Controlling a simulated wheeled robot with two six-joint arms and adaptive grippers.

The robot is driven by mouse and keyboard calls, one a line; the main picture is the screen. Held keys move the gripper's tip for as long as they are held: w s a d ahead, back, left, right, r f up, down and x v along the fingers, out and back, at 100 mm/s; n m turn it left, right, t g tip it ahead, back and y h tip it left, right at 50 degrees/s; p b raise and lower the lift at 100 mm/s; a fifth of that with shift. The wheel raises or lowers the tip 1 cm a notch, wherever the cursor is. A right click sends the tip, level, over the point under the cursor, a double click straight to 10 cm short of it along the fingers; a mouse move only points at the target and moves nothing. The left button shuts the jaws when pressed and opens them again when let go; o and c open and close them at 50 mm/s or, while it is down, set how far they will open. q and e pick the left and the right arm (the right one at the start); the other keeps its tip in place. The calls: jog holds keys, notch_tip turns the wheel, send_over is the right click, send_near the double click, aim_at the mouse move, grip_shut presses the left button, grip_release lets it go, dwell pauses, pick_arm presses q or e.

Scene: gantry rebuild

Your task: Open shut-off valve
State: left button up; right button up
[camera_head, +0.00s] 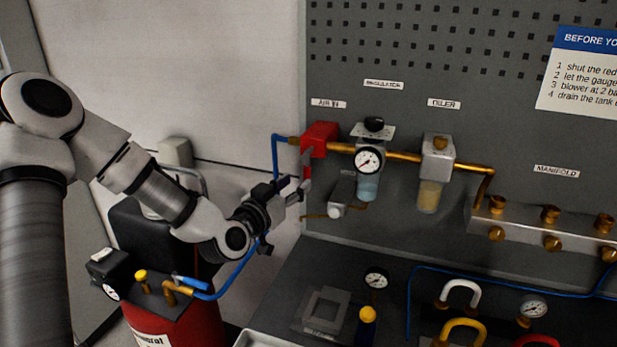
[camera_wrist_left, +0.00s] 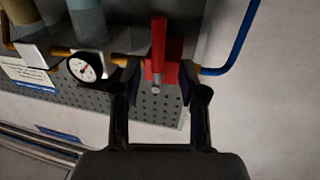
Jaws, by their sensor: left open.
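The red shut-off valve (camera_head: 320,136) sits on the panel at the left end of the brass pipe, under the "AIR IN" label. Its red lever (camera_head: 307,161) hangs down, across the pipe. In the left wrist view, which is turned upside down, the lever (camera_wrist_left: 158,45) stands in front of the red valve body (camera_wrist_left: 172,75). My left gripper (camera_head: 294,189) is open, just below and left of the valve. Its two fingers (camera_wrist_left: 160,82) show on either side of the valve in the wrist view; I cannot tell whether they touch it. My right gripper is out of view.
A blue hose (camera_head: 275,155) runs from the valve down to the red compressor tank (camera_head: 180,325). The regulator gauge (camera_head: 368,159) and oiler (camera_head: 436,160) are right of the valve. A small grey drain valve (camera_head: 337,209) is close below. The dark bench (camera_head: 285,290) holds gauges and fittings.

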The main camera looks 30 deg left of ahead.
aim_at(305, 177)
pick_arm(q)
jog(key=w+p, duration=0.1)
jog(key=w, duration=0.4)
jog(key=shift+w+d, duration=0.1)
jog(key=shift+w+f, duration=0.15)
jog(key=shift+w, duration=0.2)
jog(key=shift+s, duration=0.25)
jog(key=shift+c, duration=0.6)
grip_shut()
